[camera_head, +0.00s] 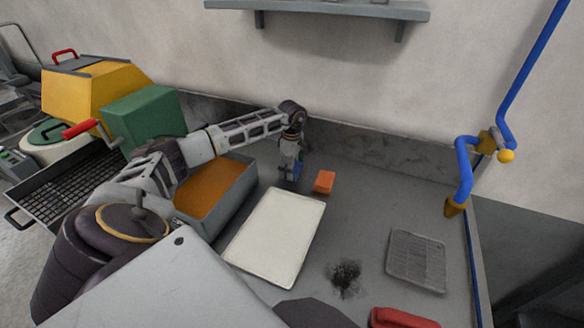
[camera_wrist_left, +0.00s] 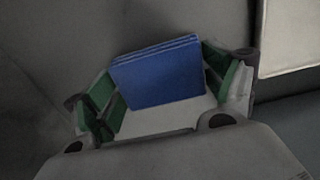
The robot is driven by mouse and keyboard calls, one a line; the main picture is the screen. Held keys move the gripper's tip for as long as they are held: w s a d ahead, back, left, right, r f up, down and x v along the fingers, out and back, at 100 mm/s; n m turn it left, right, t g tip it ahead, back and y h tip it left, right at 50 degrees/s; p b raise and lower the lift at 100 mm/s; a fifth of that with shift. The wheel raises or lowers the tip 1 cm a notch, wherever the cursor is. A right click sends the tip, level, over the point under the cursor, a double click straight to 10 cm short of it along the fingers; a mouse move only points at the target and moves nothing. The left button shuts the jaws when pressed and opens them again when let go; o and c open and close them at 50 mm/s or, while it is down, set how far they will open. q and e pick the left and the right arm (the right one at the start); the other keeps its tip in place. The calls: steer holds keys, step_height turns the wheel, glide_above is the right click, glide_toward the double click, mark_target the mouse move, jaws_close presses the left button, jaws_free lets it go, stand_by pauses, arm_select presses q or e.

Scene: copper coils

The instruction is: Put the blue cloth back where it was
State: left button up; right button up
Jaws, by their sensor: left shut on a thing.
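The blue cloth (camera_wrist_left: 160,74) is a folded stack between the green-padded fingers of my left gripper (camera_wrist_left: 160,88) in the left wrist view. My left gripper is shut on it. In the head view the left gripper (camera_head: 290,172) points down near the back wall, with a bit of the blue cloth (camera_head: 291,171) showing at its fingers. It is behind the white tray and left of an orange block. I cannot tell whether the cloth touches the worktop. My right gripper is not in view.
An orange block (camera_head: 324,181) lies right of the gripper. A white tray (camera_head: 275,236) is in front, and a grey bin with orange contents (camera_head: 246,181) is left. A wire rack (camera_head: 416,260), dark debris (camera_head: 344,277) and a red object (camera_head: 402,318) lie farther right. A blue pipe (camera_head: 463,170) rises at the right.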

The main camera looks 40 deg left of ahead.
arm_select(q)
steer(key=o, duration=0.8)
steer(key=shift+o, duration=0.3)
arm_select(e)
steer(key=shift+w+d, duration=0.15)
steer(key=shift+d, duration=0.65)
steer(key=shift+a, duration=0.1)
arm_select(q)
steer(key=shift+r, duration=0.8)
step_height(320, 180, up, 10)
steer(key=shift+r, duration=0.25)
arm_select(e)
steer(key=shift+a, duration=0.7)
